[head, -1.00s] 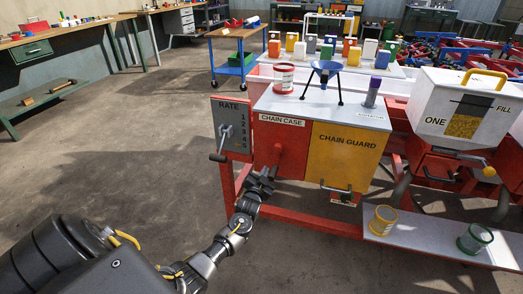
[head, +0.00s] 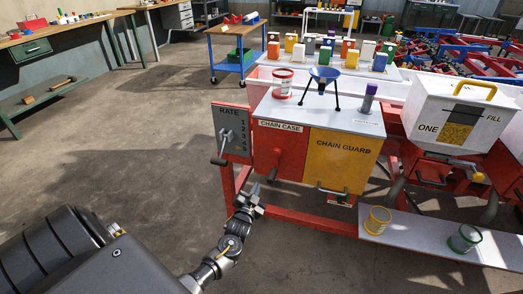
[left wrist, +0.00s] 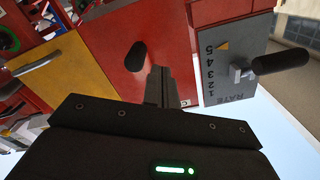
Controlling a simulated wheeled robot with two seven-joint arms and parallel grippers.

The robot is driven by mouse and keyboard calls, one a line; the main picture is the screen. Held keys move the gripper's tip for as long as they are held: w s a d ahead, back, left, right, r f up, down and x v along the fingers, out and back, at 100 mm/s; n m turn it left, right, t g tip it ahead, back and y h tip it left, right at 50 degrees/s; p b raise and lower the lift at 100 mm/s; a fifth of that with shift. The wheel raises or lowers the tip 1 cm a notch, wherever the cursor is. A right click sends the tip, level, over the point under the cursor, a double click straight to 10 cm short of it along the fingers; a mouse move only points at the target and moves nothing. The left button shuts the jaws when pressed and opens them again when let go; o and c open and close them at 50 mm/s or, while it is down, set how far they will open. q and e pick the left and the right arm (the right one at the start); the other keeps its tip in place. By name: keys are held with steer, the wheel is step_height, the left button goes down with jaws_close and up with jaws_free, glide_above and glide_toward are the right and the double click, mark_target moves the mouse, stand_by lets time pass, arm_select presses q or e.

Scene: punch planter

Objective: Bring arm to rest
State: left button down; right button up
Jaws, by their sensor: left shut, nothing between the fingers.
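My left gripper (head: 256,190) is shut and empty. It hangs in front of and below the red chain case panel (head: 277,150), apart from it as far as the head view shows. The left wrist view shows the closed fingers (left wrist: 158,86) with the red panel and its dark handle (left wrist: 135,56) beyond them. The grey rate plate (head: 232,132) with its crank lever (head: 220,157) is up and to the left of the gripper. The yellow chain guard panel (head: 342,160) is to its right. My right gripper does not show.
A red and white can (head: 283,83), a blue funnel on a stand (head: 323,80) and a purple-topped bottle (head: 369,98) stand on the machine's top. A yellow can (head: 377,220) and a green can (head: 464,238) stand on the low shelf (head: 425,238).

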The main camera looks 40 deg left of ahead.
arm_select(q)
steer(key=shift+s+d, duration=0.15)
steer(key=shift+s, duration=0.25)
